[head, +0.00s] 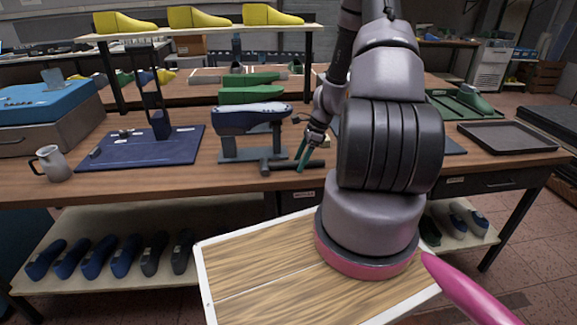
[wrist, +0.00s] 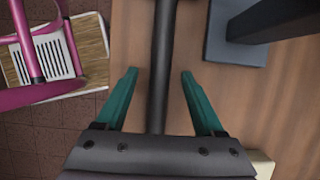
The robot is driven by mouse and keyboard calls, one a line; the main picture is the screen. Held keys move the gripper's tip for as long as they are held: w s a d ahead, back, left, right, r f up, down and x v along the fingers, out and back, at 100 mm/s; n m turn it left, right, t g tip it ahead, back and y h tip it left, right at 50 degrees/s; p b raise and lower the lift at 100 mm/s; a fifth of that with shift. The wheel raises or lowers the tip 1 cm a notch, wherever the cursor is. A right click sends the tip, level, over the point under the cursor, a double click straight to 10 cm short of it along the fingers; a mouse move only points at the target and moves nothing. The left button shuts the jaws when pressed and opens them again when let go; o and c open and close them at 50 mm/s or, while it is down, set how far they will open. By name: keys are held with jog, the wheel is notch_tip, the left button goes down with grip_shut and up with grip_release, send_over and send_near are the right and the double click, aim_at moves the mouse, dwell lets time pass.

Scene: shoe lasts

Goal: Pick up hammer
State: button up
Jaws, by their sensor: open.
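The dark hammer (head: 282,165) lies on the wooden workbench (head: 220,179), near its front edge. Its handle runs left to right in the head view, with the head at the left end. My gripper (head: 302,161) is over the handle, fingers pointing down. In the wrist view the dark handle (wrist: 160,62) runs lengthwise between the two green fingers of my gripper (wrist: 158,75). There is a gap on both sides, so the fingers are open and not closed on it. The lower part of the handle is hidden behind the gripper body.
A stand with a blue shoe last (head: 248,118) is just behind the hammer; its grey base (wrist: 238,35) is right of the fingers in the wrist view. A blue mat (head: 140,152) with a post and a mug (head: 51,163) are left. A tray (head: 507,137) is right.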

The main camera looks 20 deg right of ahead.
grip_shut()
jog(key=shift+r, duration=0.2)
